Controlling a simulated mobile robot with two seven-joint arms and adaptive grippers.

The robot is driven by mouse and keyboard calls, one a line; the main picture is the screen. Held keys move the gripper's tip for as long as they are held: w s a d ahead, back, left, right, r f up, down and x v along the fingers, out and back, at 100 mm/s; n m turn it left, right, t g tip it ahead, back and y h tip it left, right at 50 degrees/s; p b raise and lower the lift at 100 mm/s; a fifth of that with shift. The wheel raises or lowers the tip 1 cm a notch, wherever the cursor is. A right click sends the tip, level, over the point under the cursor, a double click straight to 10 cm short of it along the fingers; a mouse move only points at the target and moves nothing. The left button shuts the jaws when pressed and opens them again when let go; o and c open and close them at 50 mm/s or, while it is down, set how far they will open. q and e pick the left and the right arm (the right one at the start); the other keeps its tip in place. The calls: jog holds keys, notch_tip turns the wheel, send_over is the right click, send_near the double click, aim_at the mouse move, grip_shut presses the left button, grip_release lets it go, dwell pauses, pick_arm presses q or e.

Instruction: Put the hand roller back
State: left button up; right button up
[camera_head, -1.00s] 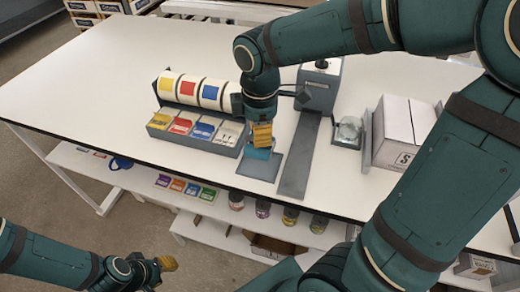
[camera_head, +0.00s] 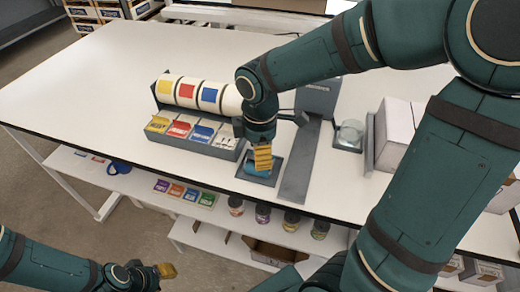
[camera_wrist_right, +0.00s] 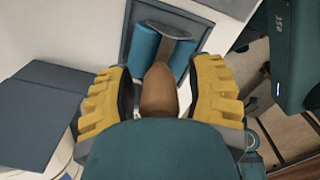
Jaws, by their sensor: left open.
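The hand roller has a blue roller, a grey bracket and a brown handle (camera_wrist_right: 158,92). My right gripper (camera_head: 263,158), with yellow fingertips, points down over the small grey tray (camera_head: 280,181) at the table's front edge. My left gripper (camera_head: 166,271) is open and empty at lower left, clear of the table.
A rack of colour-marked rolls (camera_head: 186,91) and a row of labelled bins (camera_head: 190,133) stand left of the tray. The left tabletop is clear.

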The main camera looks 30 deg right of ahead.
notch_tip(320, 180, up, 11)
jog(key=p, duration=0.3)
pick_arm(q)
jog(key=shift+r, duration=1.7)
pick_arm(e)
jog(key=shift+r, duration=0.7)
